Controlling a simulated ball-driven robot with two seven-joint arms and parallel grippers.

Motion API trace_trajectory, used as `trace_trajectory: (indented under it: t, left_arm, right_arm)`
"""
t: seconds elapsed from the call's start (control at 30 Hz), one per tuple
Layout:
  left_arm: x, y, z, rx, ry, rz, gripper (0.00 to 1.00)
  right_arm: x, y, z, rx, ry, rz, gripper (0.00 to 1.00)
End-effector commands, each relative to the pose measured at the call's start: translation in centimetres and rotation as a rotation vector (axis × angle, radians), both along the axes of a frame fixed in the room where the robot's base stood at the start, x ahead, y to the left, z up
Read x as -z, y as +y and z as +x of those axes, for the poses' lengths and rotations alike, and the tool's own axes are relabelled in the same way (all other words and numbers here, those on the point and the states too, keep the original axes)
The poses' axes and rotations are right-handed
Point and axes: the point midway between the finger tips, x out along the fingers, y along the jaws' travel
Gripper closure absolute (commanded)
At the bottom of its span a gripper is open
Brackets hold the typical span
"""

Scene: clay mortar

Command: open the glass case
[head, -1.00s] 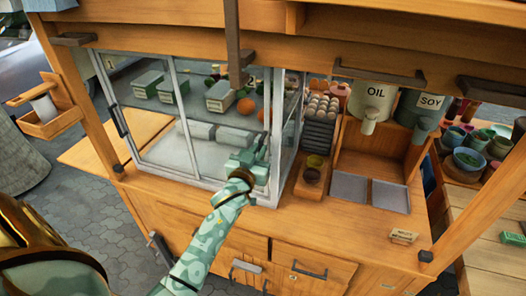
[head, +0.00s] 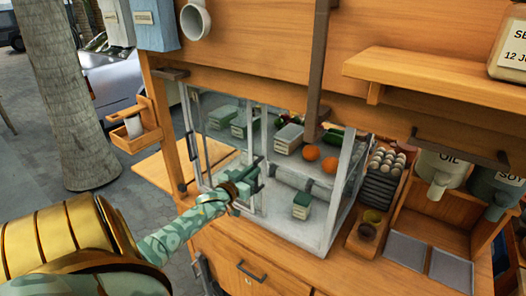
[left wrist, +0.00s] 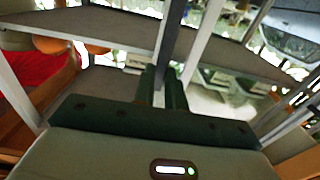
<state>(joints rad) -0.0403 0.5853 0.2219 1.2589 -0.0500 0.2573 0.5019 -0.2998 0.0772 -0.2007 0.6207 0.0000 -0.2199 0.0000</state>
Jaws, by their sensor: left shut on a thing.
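The glass case (head: 343,187) stands on the wooden counter of a cart, with a pale metal frame. Its sliding front pane sits toward the left, and the right part of the front looks uncovered, with a green-and-white box (head: 301,205) inside clearly seen. My left gripper (head: 252,176) is at the front of the case, shut on an upright bar of the pane's frame. In the left wrist view, the dark fingers (left wrist: 164,80) close on the grey upright bar (left wrist: 169,38). My right gripper is not in view.
Inside the case are more boxes (head: 289,136), oranges (head: 312,152) and green vegetables on a shelf. To the right are an egg stack (head: 385,165), metal trays (head: 406,250), and OIL (head: 440,167) and SOY (head: 493,190) containers. A wooden side shelf (head: 185,165) juts out left.

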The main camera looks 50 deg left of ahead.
Motion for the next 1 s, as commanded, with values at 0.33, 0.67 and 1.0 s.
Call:
trace_trajectory:
  t: [0.33, 0.67, 1.0]
  left_arm:
    - [0.1, 0.6, -0.2, 0.0, 0.003, -0.001, 1.0]
    - [0.1, 0.5, -0.1, 0.001, 0.002, 0.0, 0.65]
    - [0.2, 0.0, -2.2, 0.001, 0.005, -0.002, 0.65]
  right_arm:
    - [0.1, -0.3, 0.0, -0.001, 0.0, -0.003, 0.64]
    - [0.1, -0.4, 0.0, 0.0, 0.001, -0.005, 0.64]
    - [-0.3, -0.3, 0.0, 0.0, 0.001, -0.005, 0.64]
